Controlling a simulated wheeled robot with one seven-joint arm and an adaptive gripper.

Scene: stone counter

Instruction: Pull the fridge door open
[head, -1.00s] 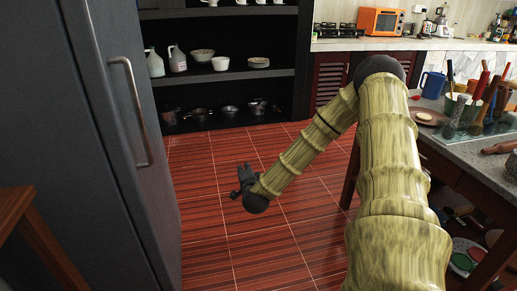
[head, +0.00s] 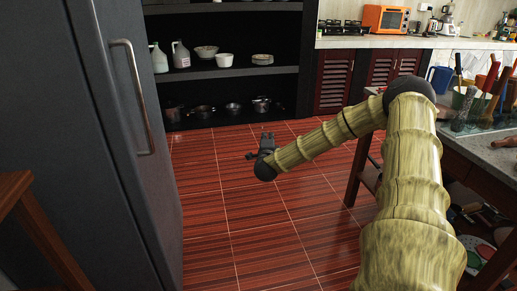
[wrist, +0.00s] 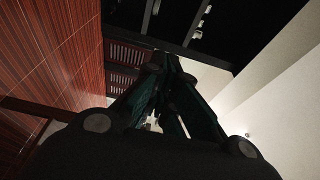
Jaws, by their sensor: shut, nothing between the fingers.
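The fridge door (head: 88,75) is a dark grey upright panel at the left of the head view. Its metal handle (head: 133,97) is a long vertical bar near the door's right edge. The door looks closed. My gripper (head: 267,136) is over the red floor, well to the right of the handle and not touching it. In the wrist view my gripper (wrist: 165,62) has its fingers together at the tips, with nothing between them. The fridge and its handle cannot be made out in the wrist view.
Black shelves (head: 235,72) with jugs, bowls and pots stand at the back. A stone counter (head: 480,150) with utensils is at the right. A wooden piece of furniture (head: 15,190) is at the lower left. The red tiled floor (head: 250,230) between is clear.

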